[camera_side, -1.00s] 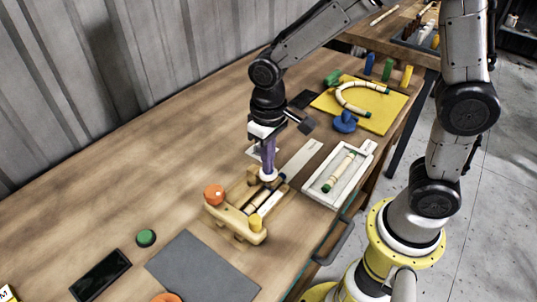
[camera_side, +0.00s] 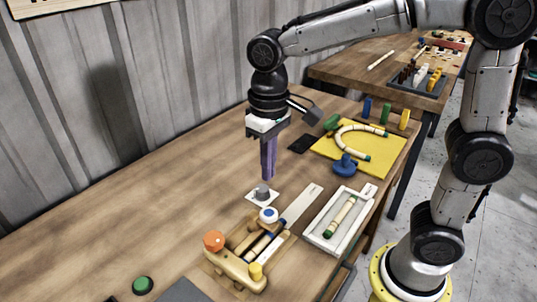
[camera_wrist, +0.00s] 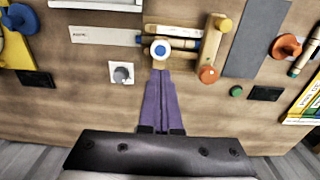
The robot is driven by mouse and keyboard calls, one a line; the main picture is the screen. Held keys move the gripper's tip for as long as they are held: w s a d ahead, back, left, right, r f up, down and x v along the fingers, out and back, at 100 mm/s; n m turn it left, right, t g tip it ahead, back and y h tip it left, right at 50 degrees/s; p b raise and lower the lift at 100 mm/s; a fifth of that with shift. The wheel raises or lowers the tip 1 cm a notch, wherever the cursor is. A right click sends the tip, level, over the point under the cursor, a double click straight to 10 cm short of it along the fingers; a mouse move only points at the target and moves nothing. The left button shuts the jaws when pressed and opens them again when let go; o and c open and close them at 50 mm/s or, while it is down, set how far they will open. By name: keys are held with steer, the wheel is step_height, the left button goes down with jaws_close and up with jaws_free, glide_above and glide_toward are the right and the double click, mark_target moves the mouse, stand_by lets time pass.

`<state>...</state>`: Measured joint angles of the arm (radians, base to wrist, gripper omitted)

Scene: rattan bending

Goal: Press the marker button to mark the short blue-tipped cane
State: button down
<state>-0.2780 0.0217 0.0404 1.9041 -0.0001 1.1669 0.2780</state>
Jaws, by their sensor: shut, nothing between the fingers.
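The marker button (camera_side: 268,215), a white round cap with a blue centre, stands over the wooden jig (camera_side: 228,265). It also shows in the wrist view (camera_wrist: 160,52), just beyond my fingertips. A short pale cane (camera_side: 258,247) lies in the jig. A blue section (camera_side: 278,226) shows near the button; the button partly hides the cane in the wrist view (camera_wrist: 184,43). I cannot make out a mark on it. My gripper (camera_side: 268,177), with purple fingers, is shut and empty, raised above the button and apart from it.
A grey knob on a white plate (camera_side: 262,193) is close behind the button. A white tray (camera_side: 316,222) holds a green-tipped cane (camera_side: 340,217). A yellow board (camera_side: 382,150) with a bent cane is at the back right. A green button (camera_side: 143,285) is at front left.

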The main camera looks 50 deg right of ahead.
steer(key=shift+r, duration=1.35)
steer(key=s+d+r+m+t, duration=0.1)
steer(key=s+d+r+t, duration=0.25)
steer(key=s+d, duration=0.45)
steer(key=s+f+n+t, duration=0.1)
steer(key=s+f+t, duration=0.1)
steer(key=s+f, duration=0.3)
steer(key=shift+s+d, duration=0.45)
steer(key=shift+s, duration=0.5)
steer(key=shift+f, duration=0.1)
